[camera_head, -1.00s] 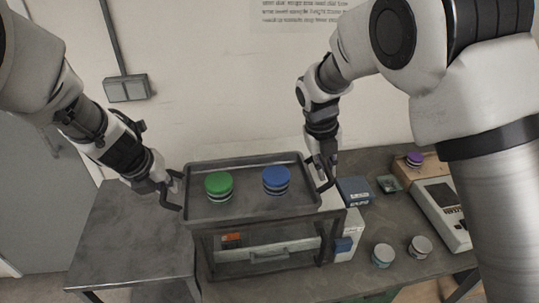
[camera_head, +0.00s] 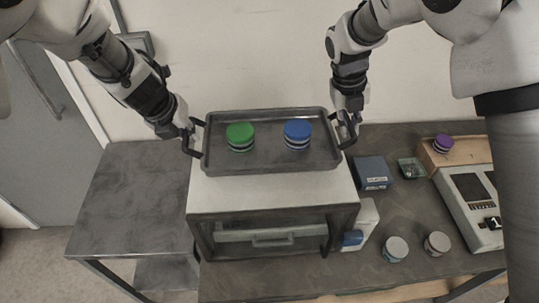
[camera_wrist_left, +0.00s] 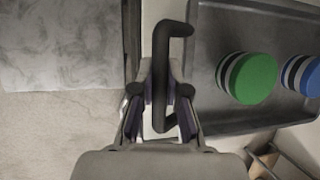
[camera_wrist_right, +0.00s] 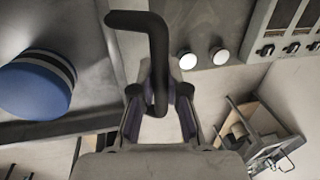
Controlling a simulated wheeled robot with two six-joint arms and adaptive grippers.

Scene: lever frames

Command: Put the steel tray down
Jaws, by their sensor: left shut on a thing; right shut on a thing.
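The steel tray (camera_head: 225,166) is dark grey, rimmed and about level, with a black bar handle at each end. It shows above the back of a white-topped cabinet (camera_head: 275,190); I cannot tell whether they touch. A green-lidded round container (camera_head: 240,137) and a blue-lidded one (camera_head: 298,134) stand upright on it. My left gripper (camera_head: 190,136) is shut on the left handle, also seen in the left wrist view (camera_wrist_left: 161,60). My right gripper (camera_head: 346,128) is shut on the right handle, also seen in the right wrist view (camera_wrist_right: 157,50).
A bare grey table (camera_head: 130,200) stands left of the cabinet. On the bench at right are a blue box (camera_head: 372,172), a small green dish (camera_head: 410,168), two pale-lidded jars (camera_head: 396,248) (camera_head: 437,243), a purple-lidded container (camera_head: 443,143) and a grey instrument (camera_head: 470,205).

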